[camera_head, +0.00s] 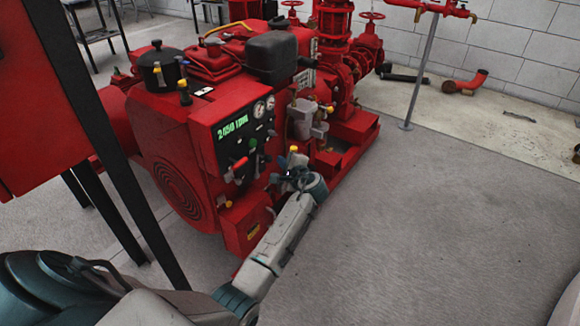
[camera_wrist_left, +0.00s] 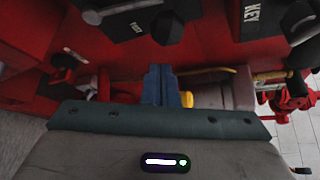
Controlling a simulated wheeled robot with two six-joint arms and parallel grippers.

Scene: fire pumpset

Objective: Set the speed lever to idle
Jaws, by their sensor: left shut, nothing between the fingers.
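The red engine carries a dark control panel (camera_head: 236,137) with a green digital readout and two round gauges. A lever with a red grip (camera_head: 240,163) sticks out low on the panel. A yellow-tipped lever or knob (camera_head: 293,150) stands at the engine's side; I cannot tell for sure which one is the speed lever. My left gripper (camera_head: 290,176) is in front of the engine, just below the yellow tip. In the left wrist view its fingers (camera_wrist_left: 167,85) are shut and empty, with a yellow knob (camera_wrist_left: 187,99) close beside them. My right gripper is out of view.
A red cabinet (camera_head: 30,100) on black legs stands at the left front. Red pump pipework (camera_head: 338,60) rises behind the engine. A grey post (camera_head: 423,65) stands on the right. The floor (camera_head: 430,220) at right is clear. Black knobs (camera_wrist_left: 155,22) show above the fingers.

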